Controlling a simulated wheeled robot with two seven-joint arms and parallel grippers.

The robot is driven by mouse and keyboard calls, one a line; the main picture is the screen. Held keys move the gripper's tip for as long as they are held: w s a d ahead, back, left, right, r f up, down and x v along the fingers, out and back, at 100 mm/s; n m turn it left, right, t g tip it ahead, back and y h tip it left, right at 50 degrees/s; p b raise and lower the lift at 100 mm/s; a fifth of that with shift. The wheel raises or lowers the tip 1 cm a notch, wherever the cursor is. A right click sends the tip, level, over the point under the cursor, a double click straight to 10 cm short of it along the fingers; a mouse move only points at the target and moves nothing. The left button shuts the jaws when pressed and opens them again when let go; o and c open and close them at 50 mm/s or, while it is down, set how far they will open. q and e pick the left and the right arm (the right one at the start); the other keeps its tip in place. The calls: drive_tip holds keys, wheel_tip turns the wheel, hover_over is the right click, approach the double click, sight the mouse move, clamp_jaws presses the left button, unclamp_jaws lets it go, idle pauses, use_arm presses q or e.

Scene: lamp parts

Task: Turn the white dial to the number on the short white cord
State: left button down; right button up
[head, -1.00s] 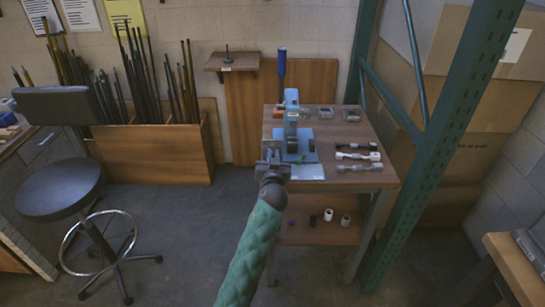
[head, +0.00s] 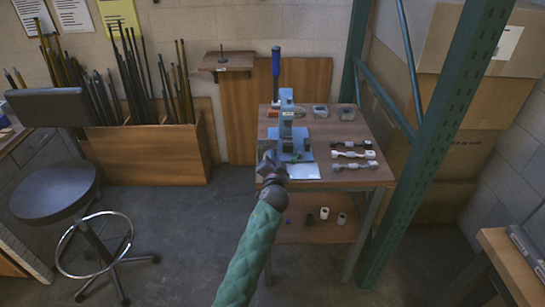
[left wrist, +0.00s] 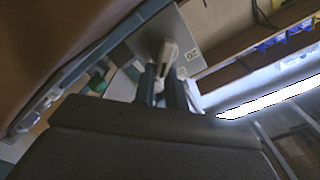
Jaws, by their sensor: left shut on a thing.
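My left gripper (head: 268,157) is at the front left edge of the wooden table, beside the pale plate (head: 304,171) in front of the blue press. In the left wrist view its dark fingers (left wrist: 166,90) are shut on a small white part (left wrist: 168,54); I cannot tell whether this is the white dial. A small printed label (left wrist: 191,54) sits on a grey surface just beside that part, too small to read. On the table's right side, a white bundled piece (head: 353,155) lies between two darker ones; it may be the short white cord, and no number is readable. My right gripper is out of view.
The blue press (head: 287,125) stands on the table (head: 375,174), with small clear-topped boxes (head: 320,111) behind. The lower shelf holds two white cylinders (head: 324,213). A green rack post (head: 430,150) stands close on the right, a stool (head: 57,190) at the left.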

use_arm(q)
drive_tip(key=shift+a+f, duration=0.1)
drive_tip(key=shift+f, duration=0.55)
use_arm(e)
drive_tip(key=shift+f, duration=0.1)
use_arm(q)
drive_tip(key=shift+m, duration=0.3)
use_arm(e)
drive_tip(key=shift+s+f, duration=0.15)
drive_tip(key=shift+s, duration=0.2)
use_arm(q)
drive_tip(key=c, duration=1.4)
unclamp_jaws()
drive_tip(key=shift+a, duration=0.1)
drive_tip(key=shift+c, duration=0.2)
drive_tip(key=shift+a+r, duration=0.1)
drive_tip(key=shift+r, duration=0.1)
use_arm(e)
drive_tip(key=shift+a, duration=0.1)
use_arm(q)
drive_tip(key=shift+r, duration=0.15)
